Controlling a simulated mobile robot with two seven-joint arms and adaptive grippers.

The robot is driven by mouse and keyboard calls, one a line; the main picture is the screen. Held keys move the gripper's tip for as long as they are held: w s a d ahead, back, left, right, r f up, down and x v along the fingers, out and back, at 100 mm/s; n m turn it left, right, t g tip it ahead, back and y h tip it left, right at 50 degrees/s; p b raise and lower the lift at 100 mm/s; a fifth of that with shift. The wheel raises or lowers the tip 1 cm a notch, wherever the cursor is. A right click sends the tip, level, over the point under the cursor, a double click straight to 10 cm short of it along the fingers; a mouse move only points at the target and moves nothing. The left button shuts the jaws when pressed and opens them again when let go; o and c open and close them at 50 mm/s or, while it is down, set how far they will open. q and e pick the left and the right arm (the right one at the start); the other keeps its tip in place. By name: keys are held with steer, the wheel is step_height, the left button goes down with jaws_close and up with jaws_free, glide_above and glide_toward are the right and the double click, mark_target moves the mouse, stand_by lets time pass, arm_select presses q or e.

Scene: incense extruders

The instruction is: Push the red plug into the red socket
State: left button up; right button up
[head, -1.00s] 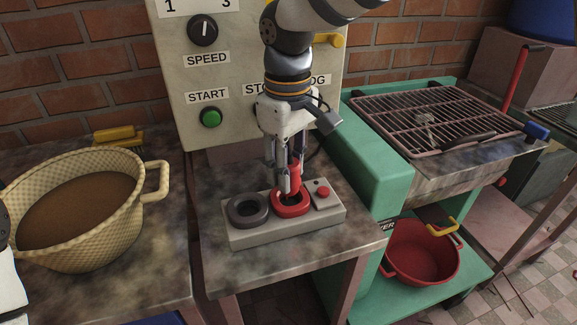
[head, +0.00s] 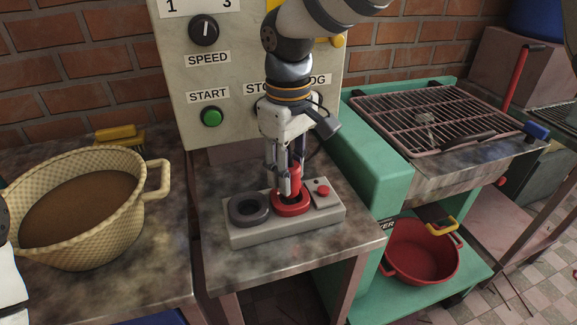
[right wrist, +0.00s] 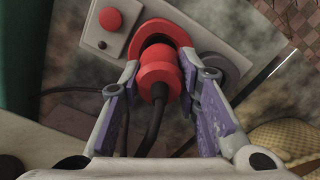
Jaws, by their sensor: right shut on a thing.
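The red plug (head: 297,178) is upright, with its tip at the red socket (head: 291,206) on the grey socket box (head: 260,236). In the right wrist view the plug (right wrist: 158,72) overlaps the red socket ring (right wrist: 165,32). A dark part of the opening shows beside the plug; how deep the plug sits is hidden. My right gripper (head: 285,188) points down and is shut on the plug; its fingers are on both sides of it in the right wrist view (right wrist: 160,78). A black cable (right wrist: 153,128) runs from the plug between the fingers. My left gripper's fingers are not in view.
A dark grey socket (head: 249,209) is left of the red one and a red button (head: 323,191) right of it. The control panel (head: 235,135) stands close behind. A beige pot (head: 85,245) is left, a green grill stand (head: 375,165) right.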

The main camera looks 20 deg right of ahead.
steer(key=shift+f, duration=1.2)
steer(key=o, duration=1.2)
steer(key=shift+o, duration=0.2)
steer(key=shift+r, duration=0.1)
